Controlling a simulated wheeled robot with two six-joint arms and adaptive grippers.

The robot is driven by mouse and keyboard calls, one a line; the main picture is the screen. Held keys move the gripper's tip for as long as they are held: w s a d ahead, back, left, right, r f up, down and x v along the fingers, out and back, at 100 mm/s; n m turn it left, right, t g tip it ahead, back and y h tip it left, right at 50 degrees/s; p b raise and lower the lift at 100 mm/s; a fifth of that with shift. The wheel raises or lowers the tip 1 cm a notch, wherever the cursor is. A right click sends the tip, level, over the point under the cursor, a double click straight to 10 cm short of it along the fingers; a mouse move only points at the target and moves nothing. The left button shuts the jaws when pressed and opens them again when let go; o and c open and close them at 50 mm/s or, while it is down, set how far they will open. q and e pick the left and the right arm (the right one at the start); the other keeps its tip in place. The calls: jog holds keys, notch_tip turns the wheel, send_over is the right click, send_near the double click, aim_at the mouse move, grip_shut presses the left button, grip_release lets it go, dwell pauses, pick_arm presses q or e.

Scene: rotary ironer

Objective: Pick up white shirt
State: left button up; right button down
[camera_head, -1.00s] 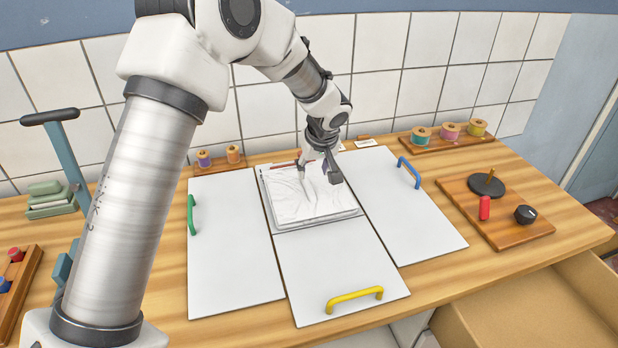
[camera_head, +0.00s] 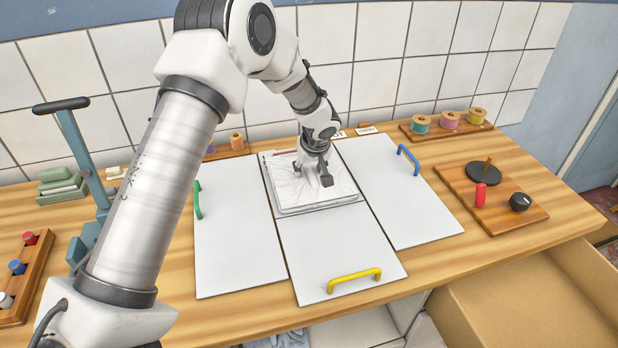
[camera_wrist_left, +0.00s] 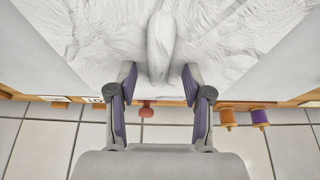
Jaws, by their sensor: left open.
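The white shirt (camera_head: 288,190) lies flat and wrinkled on the light board at the back middle of the worktop in the head view. My left gripper (camera_head: 312,172) is over the shirt, pointing down at it. In the left wrist view, my left gripper (camera_wrist_left: 159,80) is open, its two fingers apart. A raised fold of the shirt (camera_wrist_left: 162,42) stands in front of the gap and reaches between the fingertips. The fingers are not closed on it. Whether the fingertips touch the cloth, I cannot tell. My right gripper is not in view.
White panels with a green handle (camera_head: 197,200), a yellow handle (camera_head: 354,280) and a blue handle (camera_head: 408,160) surround the shirt. Thread spools (camera_head: 450,120) stand at the back. A wooden control board (camera_head: 500,213) is on the right, above an open drawer (camera_head: 540,300).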

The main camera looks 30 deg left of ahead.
pick_arm(q)
jog(key=shift+f, duration=0.15)
jog(key=shift+b, duration=0.4)
grip_shut()
